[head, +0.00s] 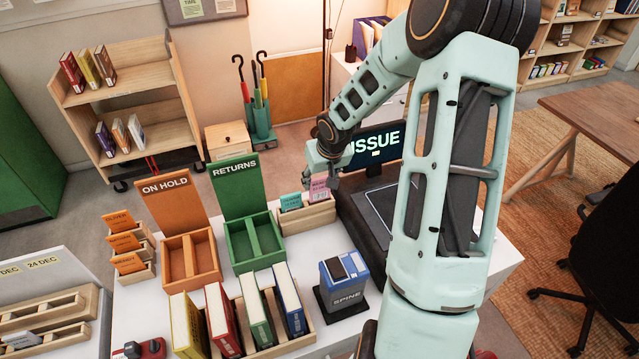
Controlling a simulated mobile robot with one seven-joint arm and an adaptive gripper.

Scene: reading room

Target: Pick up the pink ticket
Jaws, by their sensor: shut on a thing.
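The pink ticket (319,188) is upright at the right end of a small wooden ticket holder (308,219) on the white desk. My gripper (322,174) reaches down from above to the top of the pink ticket and is shut on it. The ticket's lower edge is at the holder; I cannot tell whether it is clear of the slot. A teal ticket (291,202) stands in the same holder, to the left of the pink one.
Left of the holder are the green RETURNS tray (238,205) and the orange ON HOLD tray (175,215). The ISSUE screen (377,146) is close at right. A blue SPINE box (343,282) and a book rack (262,342) stand in front.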

